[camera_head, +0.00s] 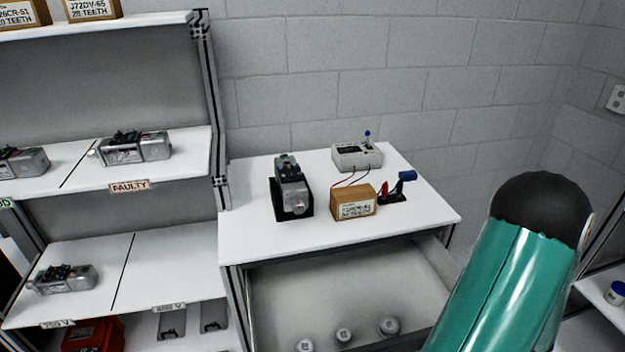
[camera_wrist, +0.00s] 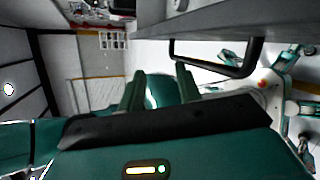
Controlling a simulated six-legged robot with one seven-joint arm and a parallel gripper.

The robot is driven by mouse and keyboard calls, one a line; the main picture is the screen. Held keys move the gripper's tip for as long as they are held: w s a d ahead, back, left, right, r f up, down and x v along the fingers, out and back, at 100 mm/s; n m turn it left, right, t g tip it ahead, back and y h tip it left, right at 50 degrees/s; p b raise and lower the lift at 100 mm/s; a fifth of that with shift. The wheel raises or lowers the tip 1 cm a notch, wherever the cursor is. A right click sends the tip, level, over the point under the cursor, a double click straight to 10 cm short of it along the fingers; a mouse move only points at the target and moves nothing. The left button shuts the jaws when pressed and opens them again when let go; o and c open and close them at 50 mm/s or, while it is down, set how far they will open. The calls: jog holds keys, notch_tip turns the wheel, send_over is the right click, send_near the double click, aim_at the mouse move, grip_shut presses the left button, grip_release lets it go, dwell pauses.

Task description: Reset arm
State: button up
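My gripper (camera_wrist: 161,80) shows in the wrist view, with its two dark green fingers standing apart and nothing held between them. A teal and white part of my own body shows behind the gap. A dark drawer handle (camera_wrist: 215,68) is beyond the fingers to the right, apart from them. In the head view my teal arm link with a black rounded end rises at the lower right; the gripper itself is outside that view.
A white workbench (camera_head: 240,232) holds a servo in a black stand (camera_head: 291,190), a cardboard box (camera_head: 353,202) and a grey meter (camera_head: 357,156). Its open drawer (camera_head: 290,290) holds several white round pieces. Shelves (camera_head: 60,215) with servos stand left. A blue-lidded jar (camera_head: 617,292) is far right.

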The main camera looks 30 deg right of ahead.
jog(key=w+a+r+n+g+h, duration=0.7)
jog(key=w+a+r+n, duration=0.5)
jog(key=n, duration=1)
jog(key=a+r+n+t+h, duration=0.4)
jog(key=a+r+n, duration=0.7)
jog(key=n, duration=0.5)
jog(key=w+a, duration=0.1)
jog(key=a, duration=0.1)
jog(key=shift+a+r+t, duration=0.2)
jog(key=shift+a+t, duration=0.1)
jog(key=shift+d, duration=0.1)
